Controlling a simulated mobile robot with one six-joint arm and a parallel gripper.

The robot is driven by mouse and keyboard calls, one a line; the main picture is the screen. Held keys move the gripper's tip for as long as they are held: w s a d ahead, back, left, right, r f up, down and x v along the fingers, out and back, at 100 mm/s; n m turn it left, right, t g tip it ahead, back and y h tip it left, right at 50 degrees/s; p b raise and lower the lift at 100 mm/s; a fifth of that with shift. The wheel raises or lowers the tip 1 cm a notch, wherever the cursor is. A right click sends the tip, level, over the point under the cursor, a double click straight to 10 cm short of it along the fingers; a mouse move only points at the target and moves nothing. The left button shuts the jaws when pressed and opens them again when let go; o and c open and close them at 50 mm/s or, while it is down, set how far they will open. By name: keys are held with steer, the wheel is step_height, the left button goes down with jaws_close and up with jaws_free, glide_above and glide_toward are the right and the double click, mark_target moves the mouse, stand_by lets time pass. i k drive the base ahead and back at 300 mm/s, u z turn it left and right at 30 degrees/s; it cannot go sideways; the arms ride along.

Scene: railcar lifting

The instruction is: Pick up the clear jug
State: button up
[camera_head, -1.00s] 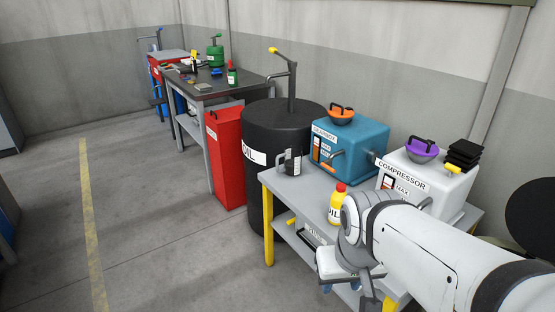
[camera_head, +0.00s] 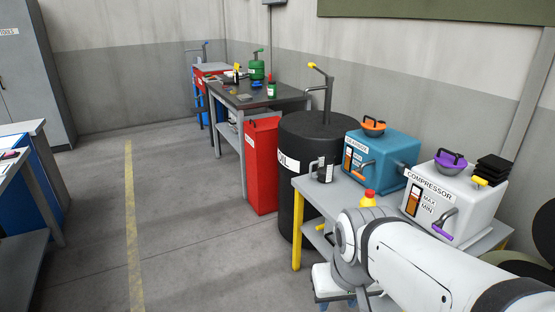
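The clear jug (camera_head: 323,172) stands upright at the left back end of the grey bench (camera_head: 307,189), in front of the black oil barrel (camera_head: 318,140). It looks see-through, with a handle on its left side and a pale label. My gripper (camera_head: 335,292) is at the bottom of the view, below and in front of the bench, well apart from the jug. It is partly hidden by my white arm and its fingers do not show clearly.
A yellow bottle with a red cap (camera_head: 368,199) stands near the jug, partly behind my arm. A blue box (camera_head: 381,157) and a white compressor (camera_head: 440,203) stand to the right. A red bin (camera_head: 261,165) is left of the barrel. The floor (camera_head: 185,220) on the left is clear.

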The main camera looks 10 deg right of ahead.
mark_target(325, 163)
steer(key=u, duration=0.25)
steer(key=i, duration=1.35)
steer(key=z, duration=0.55)
steer(key=i, duration=0.8)
steer(key=z, duration=0.6)
steer(key=k, duration=0.9)
steer(key=z, duration=0.2)
steer(key=i, duration=0.9)
steer(key=u, duration=0.05)
